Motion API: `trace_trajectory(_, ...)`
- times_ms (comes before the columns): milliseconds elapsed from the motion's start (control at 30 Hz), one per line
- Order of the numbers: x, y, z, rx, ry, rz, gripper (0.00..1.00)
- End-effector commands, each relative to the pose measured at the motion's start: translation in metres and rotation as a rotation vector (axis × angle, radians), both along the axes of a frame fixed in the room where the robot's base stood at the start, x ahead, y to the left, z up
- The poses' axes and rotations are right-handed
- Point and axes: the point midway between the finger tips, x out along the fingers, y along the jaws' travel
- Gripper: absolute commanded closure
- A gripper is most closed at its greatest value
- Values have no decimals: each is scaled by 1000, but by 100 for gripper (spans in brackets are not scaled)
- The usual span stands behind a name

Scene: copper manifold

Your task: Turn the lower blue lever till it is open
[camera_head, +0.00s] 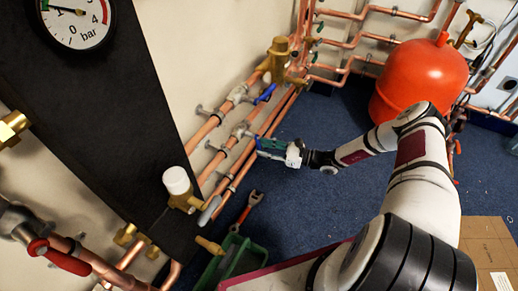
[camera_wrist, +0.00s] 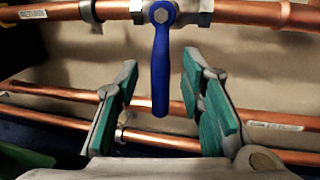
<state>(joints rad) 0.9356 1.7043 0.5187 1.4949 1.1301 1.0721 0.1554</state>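In the wrist view, a blue lever (camera_wrist: 161,70) hangs straight down from a valve on the upper copper pipe (camera_wrist: 250,14), at right angles to that pipe. My gripper (camera_wrist: 160,72) is open, with one green-padded finger on each side of the lever and visible gaps between. In the head view, my gripper (camera_head: 264,147) is at the wall pipes, and it largely hides the lever there. Another blue lever (camera_head: 265,94) shows farther up the pipe run, slanting out from its valve.
More copper pipes (camera_wrist: 60,90) run behind and below the lever. A red tank (camera_head: 418,75) stands at the back right. A wrench (camera_head: 248,208) and a green crate (camera_head: 232,262) are below the pipes. A red-handled valve (camera_head: 62,258) is at lower left. Blue floor is open.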

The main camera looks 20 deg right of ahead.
Motion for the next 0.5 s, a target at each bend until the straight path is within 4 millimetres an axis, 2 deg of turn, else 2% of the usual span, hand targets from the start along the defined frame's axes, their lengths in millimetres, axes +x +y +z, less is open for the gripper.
trace_trajectory(200,12,18,0,-1,-1,0,64)
trace_trajectory(500,15,21,0,-1,-1,0,64)
